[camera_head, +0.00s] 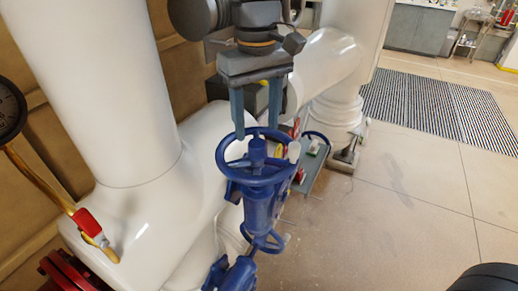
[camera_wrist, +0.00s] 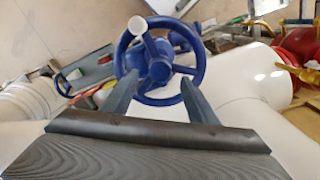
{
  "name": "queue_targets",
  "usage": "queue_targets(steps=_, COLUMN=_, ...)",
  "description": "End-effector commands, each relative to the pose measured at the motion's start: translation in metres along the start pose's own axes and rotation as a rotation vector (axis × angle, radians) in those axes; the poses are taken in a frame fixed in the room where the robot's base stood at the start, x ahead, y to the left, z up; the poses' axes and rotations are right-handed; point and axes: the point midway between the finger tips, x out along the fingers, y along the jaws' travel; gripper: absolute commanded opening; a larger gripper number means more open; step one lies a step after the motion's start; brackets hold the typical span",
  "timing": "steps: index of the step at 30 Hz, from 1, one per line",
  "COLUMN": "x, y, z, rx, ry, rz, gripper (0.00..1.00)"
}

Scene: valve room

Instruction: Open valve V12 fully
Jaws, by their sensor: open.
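A blue valve with a round handwheel (camera_head: 258,158) stands upright in the middle of the head view, in front of the white pipes. No V12 label is readable on it. The wheel also shows in the wrist view (camera_wrist: 158,62), with a pale handle knob (camera_wrist: 137,25) on its rim. My gripper (camera_head: 256,132) points down over the wheel with its two fingers spread. In the wrist view the fingertips (camera_wrist: 155,84) overlap the wheel's near part, one on each side of the hub. I cannot tell whether they touch it.
Large white pipes (camera_head: 100,90) fill the left and back. A gauge (camera_head: 10,108) and a red-handled small valve (camera_head: 88,222) are at the left. A grey cart (camera_head: 312,168) with items stands behind the wheel.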

Motion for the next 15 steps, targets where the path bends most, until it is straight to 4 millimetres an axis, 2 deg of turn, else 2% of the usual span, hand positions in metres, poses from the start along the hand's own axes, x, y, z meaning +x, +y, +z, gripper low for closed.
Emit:
queue_targets(steps=11, x=-0.0006, y=-0.0001, z=0.0002, rx=0.002, ry=0.000, rz=0.000, gripper=0.53)
queue_targets(steps=15, x=-0.0030, y=-0.0005, z=0.0013, rx=0.091, ry=-0.003, rz=0.000, gripper=0.53)
